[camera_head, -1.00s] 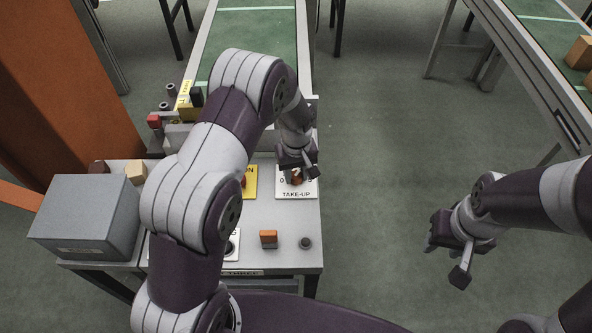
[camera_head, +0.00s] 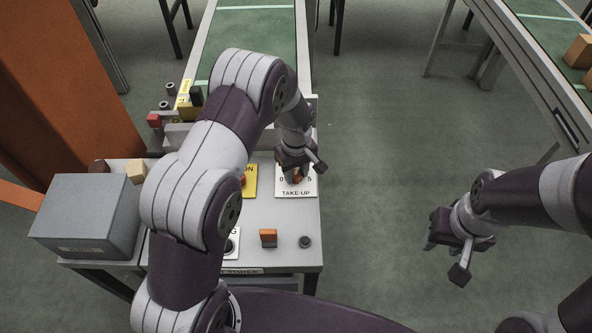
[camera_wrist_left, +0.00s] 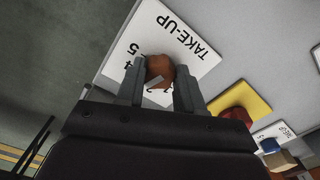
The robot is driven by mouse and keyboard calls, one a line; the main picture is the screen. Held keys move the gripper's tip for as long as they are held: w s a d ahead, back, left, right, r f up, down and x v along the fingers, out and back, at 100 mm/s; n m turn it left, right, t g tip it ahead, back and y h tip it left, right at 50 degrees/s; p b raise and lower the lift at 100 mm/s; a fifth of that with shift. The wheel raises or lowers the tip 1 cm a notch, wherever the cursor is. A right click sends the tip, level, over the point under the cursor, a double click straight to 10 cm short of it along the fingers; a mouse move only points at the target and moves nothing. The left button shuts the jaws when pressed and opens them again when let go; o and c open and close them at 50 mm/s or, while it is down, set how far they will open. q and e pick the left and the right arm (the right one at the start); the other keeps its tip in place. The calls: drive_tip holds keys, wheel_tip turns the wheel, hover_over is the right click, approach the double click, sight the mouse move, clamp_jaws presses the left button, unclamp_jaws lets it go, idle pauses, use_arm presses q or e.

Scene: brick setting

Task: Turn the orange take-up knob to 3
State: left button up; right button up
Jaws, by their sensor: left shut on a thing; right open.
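The orange take-up knob (camera_wrist_left: 159,70) sits on a white plate (camera_wrist_left: 190,28) marked TAKE-UP, with numbers around the knob. The plate also shows in the head view (camera_head: 297,193) at the right end of the grey panel. My left gripper (camera_wrist_left: 160,85) is shut on the knob, one finger on each side. In the head view my left gripper (camera_head: 297,172) is over the plate and hides much of the knob. The knob's pointer is hard to read against the numbers. My right gripper (camera_head: 448,250) is open and empty above the floor at the right.
An orange block-shaped part (camera_head: 268,238) and a dark round knob (camera_head: 305,242) stand on the panel's front. A grey box (camera_head: 85,215) is at the left. A yellow plate (camera_head: 250,182) lies beside the take-up plate. A green conveyor (camera_head: 262,45) runs behind.

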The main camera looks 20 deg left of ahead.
sight(296, 173)
use_arm(q)
drive_tip(key=o, duration=1)
drive_tip(key=shift+o, duration=0.2)
drive_tip(key=shift+r, duration=0.15)
wheel_tip(296, 173, up, 12)
drive_tip(key=shift+r+b, duration=0.25)
drive_tip(key=shift+b, duration=0.2)
drive_tip(key=s+a+r+m, duration=0.1)
drive_tip(key=s+m, duration=0.3)
drive_tip(key=s, duration=0.5)
drive_tip(key=s+a+m+t, duration=0.1)
drive_tip(key=s+m, duration=0.3)
drive_tip(key=s, duration=0.5)
drive_tip(key=shift+s+a+r+m, duration=0.35)
drive_tip(key=shift+a+m, duration=0.05)
drive_tip(key=shift+a, duration=0.45)
